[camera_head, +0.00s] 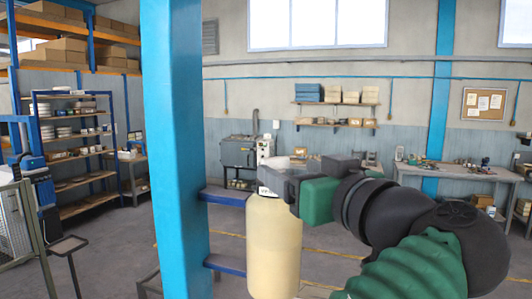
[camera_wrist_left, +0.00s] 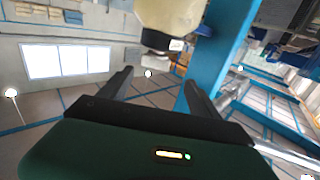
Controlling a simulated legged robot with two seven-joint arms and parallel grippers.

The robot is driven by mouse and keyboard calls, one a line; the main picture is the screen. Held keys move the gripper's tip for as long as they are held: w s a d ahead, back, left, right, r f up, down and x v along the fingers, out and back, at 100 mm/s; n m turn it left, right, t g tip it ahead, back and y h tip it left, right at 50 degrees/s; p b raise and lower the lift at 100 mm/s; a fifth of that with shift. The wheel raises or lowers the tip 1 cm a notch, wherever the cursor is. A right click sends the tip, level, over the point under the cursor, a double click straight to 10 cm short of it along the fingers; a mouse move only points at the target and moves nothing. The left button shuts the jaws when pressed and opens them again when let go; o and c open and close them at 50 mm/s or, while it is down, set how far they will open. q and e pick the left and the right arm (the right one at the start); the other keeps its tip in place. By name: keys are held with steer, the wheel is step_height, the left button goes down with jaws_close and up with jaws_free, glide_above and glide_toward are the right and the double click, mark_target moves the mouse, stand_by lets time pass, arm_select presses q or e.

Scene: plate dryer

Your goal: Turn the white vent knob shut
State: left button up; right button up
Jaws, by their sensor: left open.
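A cream cylinder (camera_head: 273,250) stands upright beside the blue post, with a small white label (camera_head: 265,191) near its top. A pale, rounded piece (camera_head: 276,162) shows just above my left gripper; it may be the white vent knob, but the fingers partly hide it. My left gripper (camera_head: 273,180) is at the cylinder's top, reaching in from the right. In the left wrist view its fingers (camera_wrist_left: 157,80) are spread, with nothing clearly between them. The cylinder (camera_wrist_left: 170,14) with its dark collar and the label (camera_wrist_left: 176,45) shows beyond the fingertips. I cannot tell whether they touch anything.
A thick blue post (camera_head: 176,150) rises left of the cylinder, with dark blue brackets (camera_head: 226,196) reaching out from it. A mesh barrier (camera_head: 20,225) is at far left. Shelves (camera_head: 75,140), a grey cabinet (camera_head: 238,152) and a workbench (camera_head: 460,171) stand farther back. Floor is open between.

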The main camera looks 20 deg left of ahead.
mark_target(275, 167)
arm_select(q)
steer(key=p+x, duration=0.1)
steer(key=x, duration=0.2)
steer(key=p+x, duration=0.2)
steer(key=x, duration=0.2)
steer(key=w+d+p+x, duration=0.1)
steer(key=p+x, duration=0.1)
steer(key=x, duration=0.2)
steer(key=shift+r, duration=0.15)
steer(key=shift+w+a, duration=0.15)
steer(key=shift+a, duration=0.5)
steer(key=c, duration=0.4)
steer(key=shift+d, duration=0.35)
steer(key=c, duration=0.5)
steer(key=shift+c, duration=1.3)
steer(key=shift+a, duration=0.1)
steer(key=shift+c, duration=1)
